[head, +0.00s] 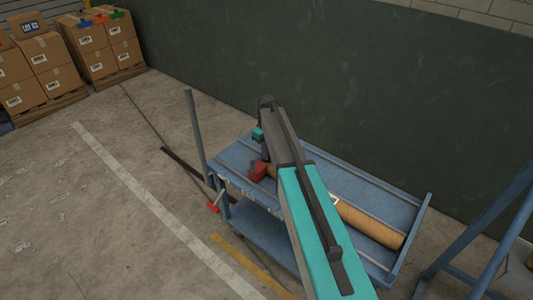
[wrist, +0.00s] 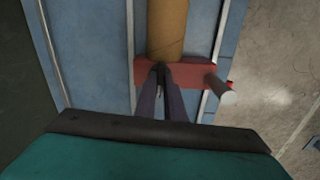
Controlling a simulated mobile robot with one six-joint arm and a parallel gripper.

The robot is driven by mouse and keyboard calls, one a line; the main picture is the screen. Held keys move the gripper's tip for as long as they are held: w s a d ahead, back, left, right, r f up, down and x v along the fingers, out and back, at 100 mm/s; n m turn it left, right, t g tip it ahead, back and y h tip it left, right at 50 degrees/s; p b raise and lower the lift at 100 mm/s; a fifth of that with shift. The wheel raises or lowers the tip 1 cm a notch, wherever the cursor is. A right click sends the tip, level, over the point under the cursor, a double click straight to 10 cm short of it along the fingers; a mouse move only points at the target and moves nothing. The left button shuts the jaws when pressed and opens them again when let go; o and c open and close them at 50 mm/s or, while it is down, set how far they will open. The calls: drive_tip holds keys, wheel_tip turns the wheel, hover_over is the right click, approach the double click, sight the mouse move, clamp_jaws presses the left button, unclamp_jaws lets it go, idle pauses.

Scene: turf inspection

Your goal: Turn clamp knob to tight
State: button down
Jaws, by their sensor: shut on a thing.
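The red clamp (wrist: 200,74) lies across the end of a brown roll (wrist: 168,30) on the blue cart in the wrist view. It also shows as a red block (head: 257,170) beside my arm in the head view. My gripper (wrist: 160,70) points at the middle of the clamp. Its two dark fingertips are nearly together, shut on the clamp knob, which is mostly hidden between them. Which way the knob is turned cannot be told. In the head view my arm covers the fingertips and part of the roll.
The blue cart (head: 365,190) has raised rails and an upright post at its left. A grey cylinder (wrist: 221,92) sticks out near the clamp's right end. A dark green wall (head: 330,80) stands close behind. Stacked boxes (head: 90,40) are far left; open floor lies left of the cart.

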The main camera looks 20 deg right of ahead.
drive_tip(key=shift+n, duration=0.5)
drive_tip(key=c, duration=1.8)
unclamp_jaws()
drive_tip(key=shift+c, duration=0.2)
drive_tip(key=shift+r, duration=0.15)
wheel_tip(320, 180, up, 14)
drive_tip(key=b, duration=0.2)
drive_tip(key=shift+f, duration=0.2)
